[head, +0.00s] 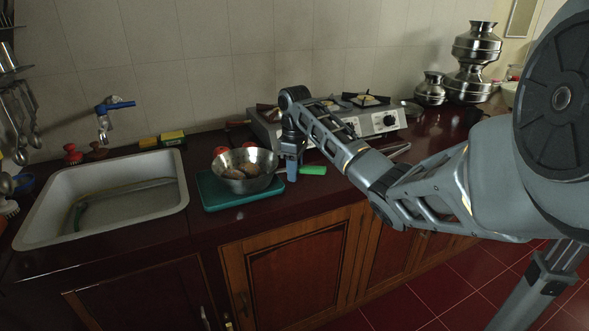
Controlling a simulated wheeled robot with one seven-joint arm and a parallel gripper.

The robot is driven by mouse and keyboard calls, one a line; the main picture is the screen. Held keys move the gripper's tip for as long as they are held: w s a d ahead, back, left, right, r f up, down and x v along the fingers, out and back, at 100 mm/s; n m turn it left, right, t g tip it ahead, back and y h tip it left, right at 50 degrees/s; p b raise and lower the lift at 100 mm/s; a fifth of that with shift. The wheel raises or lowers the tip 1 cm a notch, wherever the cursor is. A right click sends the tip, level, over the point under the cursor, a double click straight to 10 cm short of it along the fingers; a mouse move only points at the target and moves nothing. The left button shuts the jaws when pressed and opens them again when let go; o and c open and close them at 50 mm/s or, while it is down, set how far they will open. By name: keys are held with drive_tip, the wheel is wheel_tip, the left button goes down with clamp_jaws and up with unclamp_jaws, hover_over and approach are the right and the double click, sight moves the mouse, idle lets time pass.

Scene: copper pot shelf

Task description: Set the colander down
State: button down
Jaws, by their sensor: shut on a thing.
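The colander (236,183) is a shiny metal bowl with several round brownish things (245,171) in it. It is over a teal board (212,204) on the dark counter, right of the sink. It looks level; I cannot tell whether its base touches the board. My gripper (291,173) points down at the colander's right rim and is shut on it. The exact grip at the rim is small and partly hidden by the gripper.
A green-handled thing (313,170) lies just right of my gripper. A gas stove (376,123) stands behind my arm. The sink (176,204) is at left, with a blue-handled tap (119,104). Stacked metal pots (474,60) stand at the back right. Counter in front of the board is clear.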

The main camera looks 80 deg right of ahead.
drive_tip(key=c, duration=0.8)
unclamp_jaws()
wheel_tip(320, 180, up, 12)
drive_tip(key=p, duration=0.3)
